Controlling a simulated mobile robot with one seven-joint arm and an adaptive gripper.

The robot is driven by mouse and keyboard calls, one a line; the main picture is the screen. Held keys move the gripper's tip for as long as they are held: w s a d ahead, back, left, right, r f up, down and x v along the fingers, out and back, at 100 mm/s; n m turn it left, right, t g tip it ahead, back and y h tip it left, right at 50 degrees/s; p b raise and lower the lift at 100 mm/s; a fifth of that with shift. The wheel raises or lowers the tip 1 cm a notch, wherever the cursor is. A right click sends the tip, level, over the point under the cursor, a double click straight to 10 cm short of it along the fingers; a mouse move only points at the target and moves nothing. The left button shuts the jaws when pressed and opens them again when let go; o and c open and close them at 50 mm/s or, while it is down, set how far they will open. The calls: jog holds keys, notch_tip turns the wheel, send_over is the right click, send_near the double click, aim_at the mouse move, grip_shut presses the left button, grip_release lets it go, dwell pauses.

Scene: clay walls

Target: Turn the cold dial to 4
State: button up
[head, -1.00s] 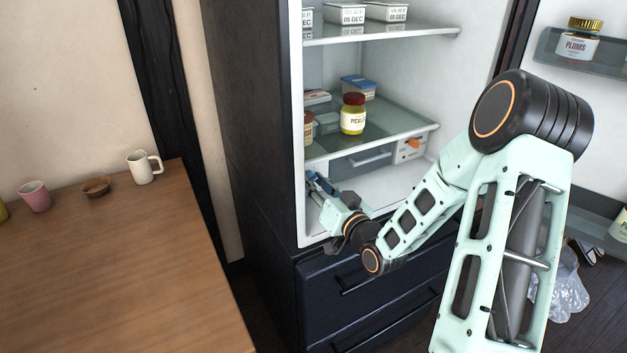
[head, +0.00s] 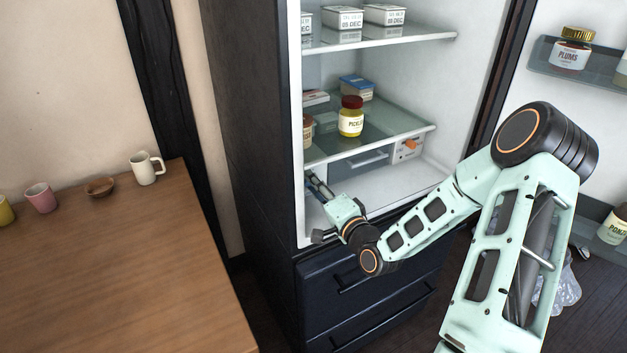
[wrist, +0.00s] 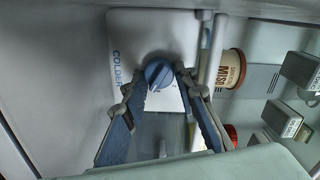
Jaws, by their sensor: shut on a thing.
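The cold dial (wrist: 158,73) is a round blue knob on a white panel (wrist: 125,28) marked "COLDER" in the wrist view. A raised grip bar crosses its face at a tilt. My gripper (wrist: 161,78) has its two blue-padded fingers on either side of the knob, shut on it. Part of the scale is hidden by the fingers, and I cannot read a number at the pointer. In the head view my gripper (head: 317,186) reaches inside the fridge at the left wall, and the dial is hidden there.
A glass shelf (head: 400,128) with a pickle jar (head: 351,116) is above my gripper. A drawer (head: 362,163) and a panel with an orange knob (head: 409,146) are below the shelf. The wrist view shows a miso tub (wrist: 229,69) at right.

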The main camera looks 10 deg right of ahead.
jog(key=shift+m+p, duration=0.55)
jog(key=shift+m, duration=0.95)
jog(key=shift+f, duration=0.1)
jog(key=o, duration=1.1)
jog(key=v, duration=1.2)
